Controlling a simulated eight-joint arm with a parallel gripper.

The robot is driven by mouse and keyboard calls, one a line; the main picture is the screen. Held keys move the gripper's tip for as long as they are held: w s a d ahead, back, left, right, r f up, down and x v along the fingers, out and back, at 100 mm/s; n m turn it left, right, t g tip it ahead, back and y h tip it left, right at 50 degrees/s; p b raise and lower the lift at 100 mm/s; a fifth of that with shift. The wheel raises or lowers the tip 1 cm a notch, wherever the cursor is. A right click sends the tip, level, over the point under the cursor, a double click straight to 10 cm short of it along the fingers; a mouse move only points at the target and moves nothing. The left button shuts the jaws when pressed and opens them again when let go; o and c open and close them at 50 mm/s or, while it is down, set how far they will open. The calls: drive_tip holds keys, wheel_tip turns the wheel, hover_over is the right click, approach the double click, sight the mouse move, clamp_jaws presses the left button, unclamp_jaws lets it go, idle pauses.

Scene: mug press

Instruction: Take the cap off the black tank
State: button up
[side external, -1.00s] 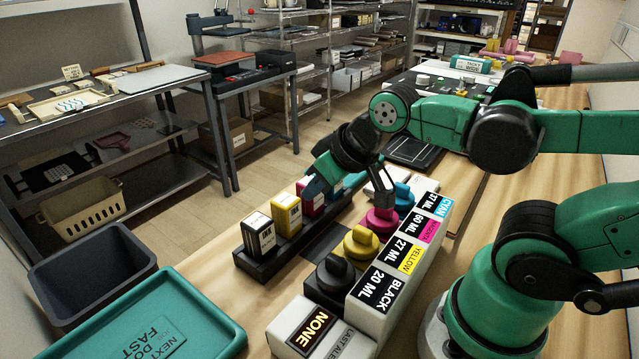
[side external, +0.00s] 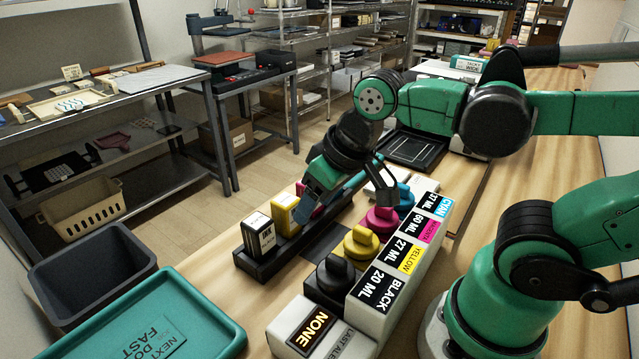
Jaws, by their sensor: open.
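The black tank (side external: 323,296) is nearest in the row of ink tanks, beside the "BLACK 20 ML" label (side external: 377,292). Its black cap (side external: 335,272) sits on top of it. The yellow cap (side external: 361,243) and magenta cap (side external: 382,219) follow behind it, then the cyan cap (side external: 404,197), partly hidden by my gripper. My gripper (side external: 347,203) hangs open above the row, up and back from the black cap, with its fingers spread between the bottle rack and the tanks. Nothing shows between the fingers.
A black rack (side external: 262,268) holds ink bottles left of the tanks: black (side external: 258,236), yellow (side external: 284,212), and magenta partly hidden. In front lie a "NONE" block (side external: 312,330) and a teal tray (side external: 215,325). A dark grey bin (side external: 92,275) stands at left.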

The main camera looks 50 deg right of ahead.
sight(336, 259)
drive_tip(key=s+a+g, duration=0.1)
drive_tip(key=s+a+r+g, duration=0.1)
drive_tip(key=s+g, duration=0.1)
drive_tip(key=s+a+g, duration=0.1)
drive_tip(key=s, duration=0.1)
drive_tip(key=shift+a+r, duration=0.1)
drive_tip(key=shift+r, duration=0.15)
drive_tip(key=shift+s+a+g, duration=0.1)
drive_tip(key=shift+s+g, duration=0.05)
drive_tip(key=shift+g, duration=0.25)
drive_tip(key=shift+f, duration=2.7)
clamp_jaws()
